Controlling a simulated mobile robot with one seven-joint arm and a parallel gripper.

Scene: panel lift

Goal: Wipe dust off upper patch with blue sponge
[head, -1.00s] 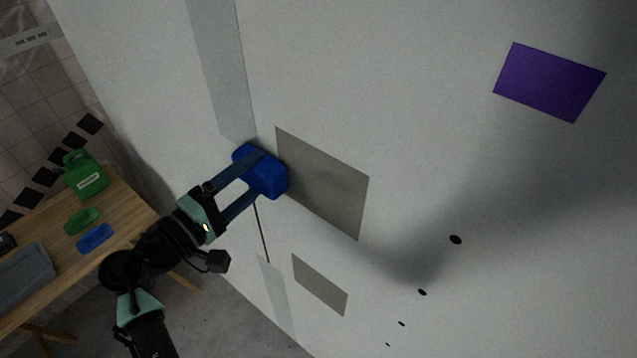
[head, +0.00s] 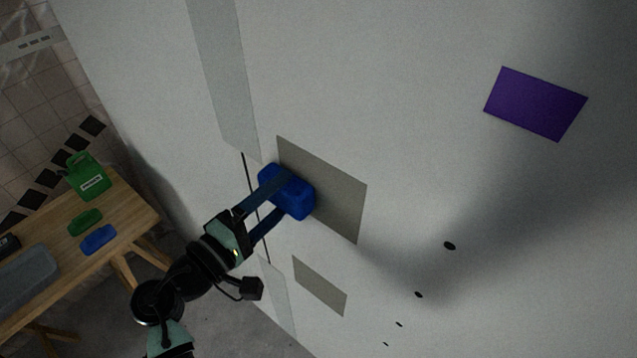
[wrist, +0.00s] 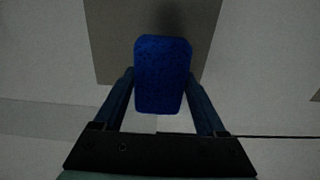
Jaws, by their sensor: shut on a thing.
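My gripper (head: 275,206) is shut on a blue sponge (head: 294,196), held between its two fingers. The sponge also shows in the wrist view (wrist: 163,75), between the fingers. The upper patch (head: 338,192) is a grey-brown dusty rectangle on the large pale panel (head: 390,100). In the head view the sponge overlaps the patch's left part; I cannot tell whether it touches the panel. In the wrist view the patch (wrist: 110,40) lies behind the sponge's upper part. A smaller, similar lower patch (head: 320,285) is below it.
A purple rectangle (head: 535,104) is on the panel at upper right, with several dark dots lower down. At left, a wooden table (head: 135,215) holds a green jug (head: 88,178), green and blue flat pieces (head: 98,239) and a grey tray (head: 28,278).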

